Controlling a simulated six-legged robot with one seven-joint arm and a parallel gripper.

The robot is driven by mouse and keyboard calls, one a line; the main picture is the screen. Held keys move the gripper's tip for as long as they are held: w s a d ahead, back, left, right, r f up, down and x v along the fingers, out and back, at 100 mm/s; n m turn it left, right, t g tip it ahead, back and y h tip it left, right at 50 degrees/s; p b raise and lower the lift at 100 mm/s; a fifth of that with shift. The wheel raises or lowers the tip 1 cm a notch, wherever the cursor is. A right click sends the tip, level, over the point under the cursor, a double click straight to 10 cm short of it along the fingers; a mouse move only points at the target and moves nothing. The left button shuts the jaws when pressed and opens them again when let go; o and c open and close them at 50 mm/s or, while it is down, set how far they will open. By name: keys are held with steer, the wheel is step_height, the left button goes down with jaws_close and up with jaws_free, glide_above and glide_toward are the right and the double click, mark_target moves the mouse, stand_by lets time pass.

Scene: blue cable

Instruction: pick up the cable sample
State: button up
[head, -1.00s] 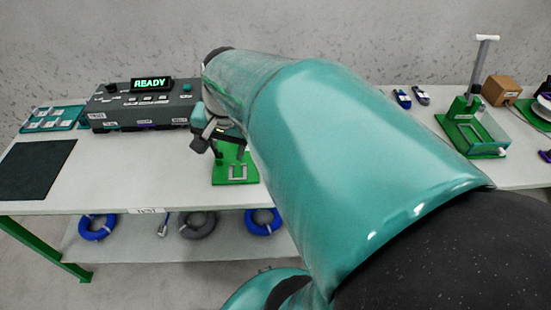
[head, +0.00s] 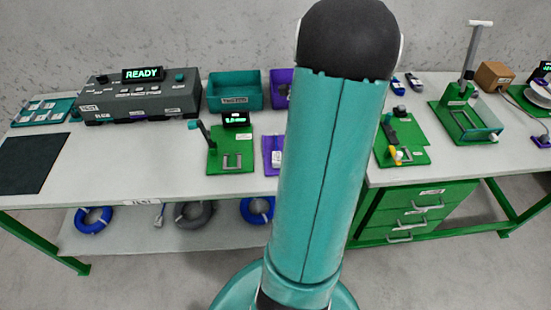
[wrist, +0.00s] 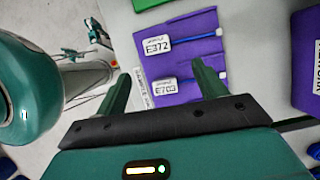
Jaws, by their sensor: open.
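A purple mat (wrist: 180,40) lies on the table in the wrist view. Two cable samples lie on it, each with a white tag: the farther tag (wrist: 157,46) reads E372, the nearer tag (wrist: 163,86) seems to read E703. Thin blue cable shows beside the tags, partly hidden by my right finger at the nearer sample. In the head view part of a purple mat (head: 268,150) shows left of my arm, which hides my gripper.
A purple bin (wrist: 306,60) stands at the right in the wrist view. In the head view, green fixtures (head: 243,160) flank my arm, with a teal bin (head: 233,106) and a grey tester (head: 140,103) reading READY behind.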

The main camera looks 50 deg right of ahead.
glide_above(277, 157)
steer(key=s+d, duration=0.2)
step_height(277, 157, down, 5)
steer(key=shift+d+r, duration=0.15)
steer(key=shift+r, duration=0.05)
steer(key=x, duration=0.5)
steer(key=shift+w+a, duration=0.1)
steer(key=shift+a, duration=0.25)
steer(key=c, duration=1.1)
